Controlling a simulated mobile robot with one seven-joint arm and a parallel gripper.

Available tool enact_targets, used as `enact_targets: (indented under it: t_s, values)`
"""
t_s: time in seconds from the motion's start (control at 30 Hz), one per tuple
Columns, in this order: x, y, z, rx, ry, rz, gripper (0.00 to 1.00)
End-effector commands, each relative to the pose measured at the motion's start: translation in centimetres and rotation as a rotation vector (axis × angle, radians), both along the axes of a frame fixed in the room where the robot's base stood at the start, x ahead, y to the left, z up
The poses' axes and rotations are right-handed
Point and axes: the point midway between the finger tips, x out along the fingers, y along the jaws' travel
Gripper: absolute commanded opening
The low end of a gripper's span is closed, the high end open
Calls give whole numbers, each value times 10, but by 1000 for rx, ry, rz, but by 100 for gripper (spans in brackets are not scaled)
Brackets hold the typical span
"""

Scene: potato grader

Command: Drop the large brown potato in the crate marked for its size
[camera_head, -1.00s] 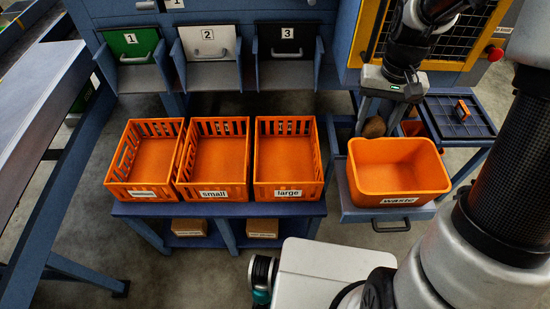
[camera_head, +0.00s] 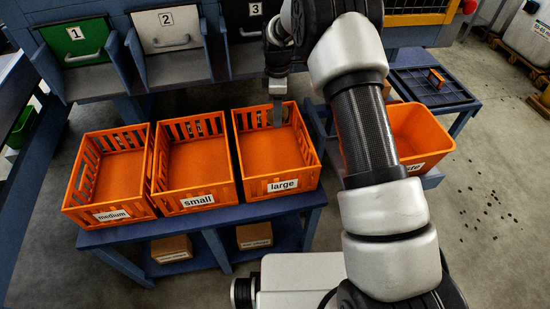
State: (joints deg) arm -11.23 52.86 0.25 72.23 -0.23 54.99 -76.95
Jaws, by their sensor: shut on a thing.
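My gripper (camera_head: 277,105) is over the back part of the orange crate labelled "large" (camera_head: 255,191), its fingers pointing down. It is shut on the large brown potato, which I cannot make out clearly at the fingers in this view. To the left of the "large" crate stand the matching crates labelled "small" (camera_head: 224,195) and "medium" (camera_head: 143,212). The visible floors of all three crates are bare. My arm passes in front of the orange waste bin (camera_head: 432,148) and hides part of it and its label.
The crates stand on a blue bench (camera_head: 265,211) with cardboard boxes (camera_head: 171,248) on its lower shelf. A dark-topped side table (camera_head: 425,92) stands right. Dark bits lie on the floor at right.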

Motion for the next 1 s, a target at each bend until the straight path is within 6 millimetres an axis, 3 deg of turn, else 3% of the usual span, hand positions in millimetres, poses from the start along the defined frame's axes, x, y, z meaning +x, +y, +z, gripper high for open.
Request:
enact_targets:
  t_s: [0.27, 0.7, 1.0]
  values:
    - [5, 6, -19, 0, -2, 66, 19]
    - [5, 6, -66, 0, -1, 63, 19]
    - [5, 6, -69, 0, -2, 63, 19]
